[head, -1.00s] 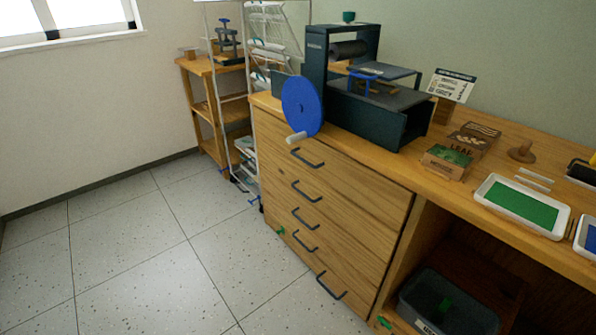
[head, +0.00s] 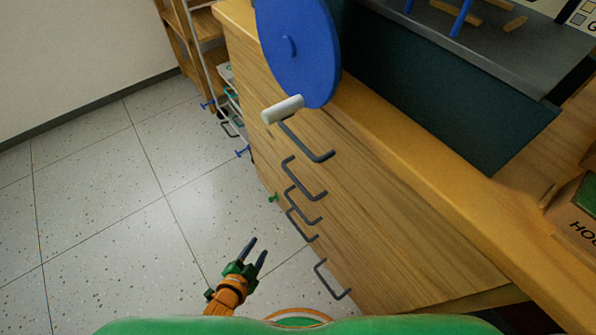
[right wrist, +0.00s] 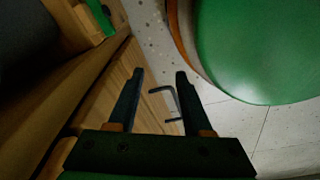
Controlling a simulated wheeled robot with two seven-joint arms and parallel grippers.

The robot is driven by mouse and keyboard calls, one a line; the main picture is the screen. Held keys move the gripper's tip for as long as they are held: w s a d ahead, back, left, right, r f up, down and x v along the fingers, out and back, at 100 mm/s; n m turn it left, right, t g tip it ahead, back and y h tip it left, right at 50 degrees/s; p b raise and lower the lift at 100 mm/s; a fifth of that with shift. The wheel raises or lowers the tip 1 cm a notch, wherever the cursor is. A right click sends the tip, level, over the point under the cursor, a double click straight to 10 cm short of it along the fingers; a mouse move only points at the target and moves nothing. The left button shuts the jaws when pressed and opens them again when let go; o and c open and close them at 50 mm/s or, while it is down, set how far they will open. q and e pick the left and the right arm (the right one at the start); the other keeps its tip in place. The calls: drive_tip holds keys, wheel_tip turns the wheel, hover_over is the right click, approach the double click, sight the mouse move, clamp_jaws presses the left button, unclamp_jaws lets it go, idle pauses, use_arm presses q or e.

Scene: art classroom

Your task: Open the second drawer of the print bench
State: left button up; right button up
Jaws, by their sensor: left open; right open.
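The print bench (head: 385,215) fills the right of the head view, with several dark bar handles down its wooden drawer front. The second handle from the top (head: 301,180) is on a drawer that looks flush with the front. My left gripper (head: 256,248) is open and empty, over the floor left of the lower handles and apart from them. My right gripper (right wrist: 160,73) shows only in the right wrist view, open and empty. A dark handle (right wrist: 161,90) shows between its fingers, apparently beyond them; I cannot tell which drawer it belongs to.
A blue wheel (head: 298,50) with a white crank grip (head: 283,109) overhangs the top drawer handle. The dark press (head: 450,95) stands on the bench top. A wooden shelf (head: 190,40) stands behind. The tiled floor (head: 110,220) at left is clear.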

use_arm(q)
drive_tip(key=w+d+r+m+t+h+b, duration=0.4)
drive_tip(key=w+d+r+m, duration=0.15)
drive_tip(key=r+m, duration=0.2)
drive_tip(key=m+t+h+b, duration=0.2)
drive_tip(key=m+h, duration=0.1)
drive_tip(key=m, duration=0.1)
approach(297, 180)
drive_tip(key=x, duration=1)
drive_tip(key=shift+f, duration=0.3)
clamp_jaws()
use_arm(e)
drive_tip(key=w+f, duration=0.4)
drive_tip(key=shift+w+a+t, duration=0.3)
drive_tip(key=shift+w+a, duration=0.1)
drive_tip(key=shift+f, duration=0.1)
